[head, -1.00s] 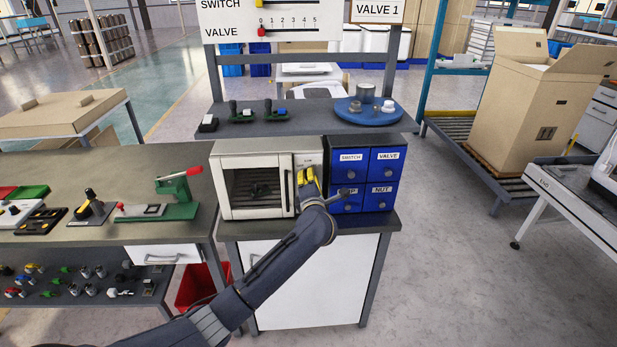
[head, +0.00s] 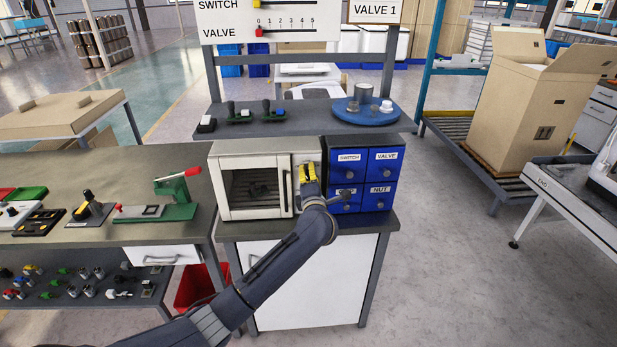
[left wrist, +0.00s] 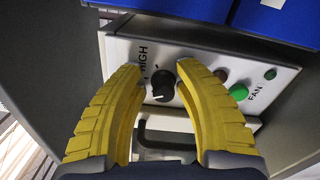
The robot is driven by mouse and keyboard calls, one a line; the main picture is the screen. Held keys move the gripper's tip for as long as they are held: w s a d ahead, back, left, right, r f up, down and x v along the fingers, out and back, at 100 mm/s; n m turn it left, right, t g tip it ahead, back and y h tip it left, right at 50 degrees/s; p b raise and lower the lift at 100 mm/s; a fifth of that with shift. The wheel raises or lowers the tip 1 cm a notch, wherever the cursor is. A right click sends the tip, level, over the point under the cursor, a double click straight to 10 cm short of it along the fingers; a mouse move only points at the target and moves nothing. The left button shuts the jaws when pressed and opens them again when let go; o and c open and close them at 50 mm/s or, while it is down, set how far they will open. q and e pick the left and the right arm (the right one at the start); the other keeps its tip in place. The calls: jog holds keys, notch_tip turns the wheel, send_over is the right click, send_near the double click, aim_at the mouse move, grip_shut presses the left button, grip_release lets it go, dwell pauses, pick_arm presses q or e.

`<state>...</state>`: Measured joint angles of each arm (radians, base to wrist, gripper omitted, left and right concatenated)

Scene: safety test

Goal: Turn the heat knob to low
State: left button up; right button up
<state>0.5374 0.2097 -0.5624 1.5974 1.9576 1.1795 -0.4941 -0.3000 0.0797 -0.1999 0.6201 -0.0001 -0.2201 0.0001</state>
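The heat knob (left wrist: 163,84) is black and round, with a white pointer mark toward its lower edge in the left wrist view. It sits on a light panel (left wrist: 199,57) beside the label HIGH (left wrist: 143,58); a LOW label cannot be made out. My left gripper (left wrist: 158,72) is open, its yellow fingers on either side of the knob. The right finger looks close to it and a gap shows on the left; contact cannot be told. In the head view my left gripper (head: 307,173) is at the oven's (head: 225,156) right side and hides the knob. My right gripper is not in view.
A green button (left wrist: 238,92) by the FAN label is right of the knob. The oven's door handle (head: 286,190) is left of the gripper. Blue drawers (head: 380,174) stand close on the right. A blue turntable (head: 350,114) is on the shelf behind.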

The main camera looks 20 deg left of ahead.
pick_arm(q)
jog(key=shift+a+f, duration=0.15)
jog(key=shift+a, duration=0.05)
jog(key=shift+s+d+f, duration=0.1)
jog(key=shift+s+d, duration=0.05)
jog(key=shift+s, duration=0.3)
jog(key=v, duration=1.1)
jog(key=shift+d, duration=0.1)
jog(key=shift+o, duration=1.5)
jog(key=shift+s+d+n, duration=0.15)
jog(key=shift+s+n, duration=0.15)
jog(key=s+d+n, duration=0.1)
jog(key=s+n, duration=0.3)
jog(key=x, duration=1.6)
jog(key=shift+w+a, duration=0.1)
jog(key=shift+w, duration=0.25)
